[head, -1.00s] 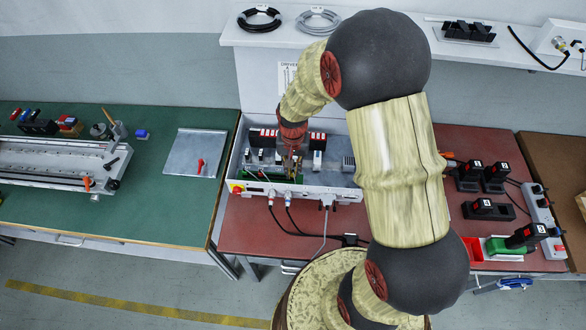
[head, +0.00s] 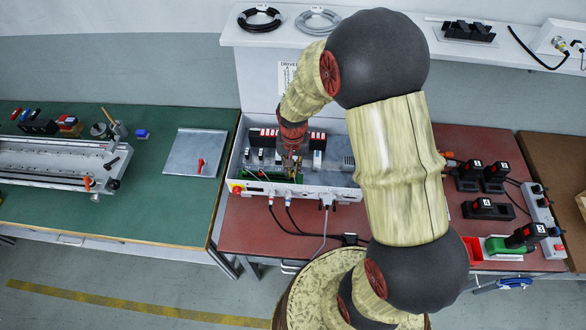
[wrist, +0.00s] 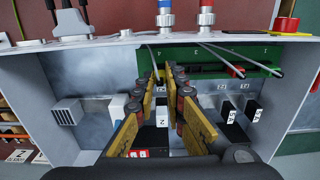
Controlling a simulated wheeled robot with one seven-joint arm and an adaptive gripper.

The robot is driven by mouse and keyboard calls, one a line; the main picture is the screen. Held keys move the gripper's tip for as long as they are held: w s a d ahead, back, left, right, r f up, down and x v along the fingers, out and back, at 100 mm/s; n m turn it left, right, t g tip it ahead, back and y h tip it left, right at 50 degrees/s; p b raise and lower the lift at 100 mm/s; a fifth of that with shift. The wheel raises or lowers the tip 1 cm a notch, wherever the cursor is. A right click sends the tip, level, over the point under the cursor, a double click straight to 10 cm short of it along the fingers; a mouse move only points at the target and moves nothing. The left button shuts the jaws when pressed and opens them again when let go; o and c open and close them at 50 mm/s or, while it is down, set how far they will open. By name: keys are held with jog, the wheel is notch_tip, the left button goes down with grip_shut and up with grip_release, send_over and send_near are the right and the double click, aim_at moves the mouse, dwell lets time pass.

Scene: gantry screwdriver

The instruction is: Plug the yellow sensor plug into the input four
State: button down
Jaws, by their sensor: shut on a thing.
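My gripper (wrist: 164,76) reaches into the open grey control box (head: 330,188), its fingertips at the edge of a long green terminal board (wrist: 212,60). It also shows in the head view (head: 290,163), small and partly hidden by my wrist. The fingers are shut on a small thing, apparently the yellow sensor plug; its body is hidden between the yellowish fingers. A grey cable (wrist: 153,56) rises from beside the tips. The board carries printed numbers, among them a 4 left of the middle. I cannot tell whether the plug is seated in input four.
Other thin cables (wrist: 222,62) run to the board right of my fingers. Black and white modules (wrist: 240,108) stand in the box behind. Red and blue connectors (wrist: 206,14) and a red emergency button (wrist: 286,25) are along the box wall. Black battery-like units (head: 485,208) lie on the right bench.

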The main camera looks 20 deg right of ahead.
aim_at(293, 172)
jog(key=shift+f+b, duration=0.3)
jog(key=shift+f, duration=0.3)
dwell(0.5)
jog(key=c, duration=1.8)
grip_release()
jog(key=shift+o, duration=0.2)
jog(key=shift+r, duration=0.15)
jog(key=shift+r+p, duration=2.05)
jog(key=shift+r, duration=0.6)
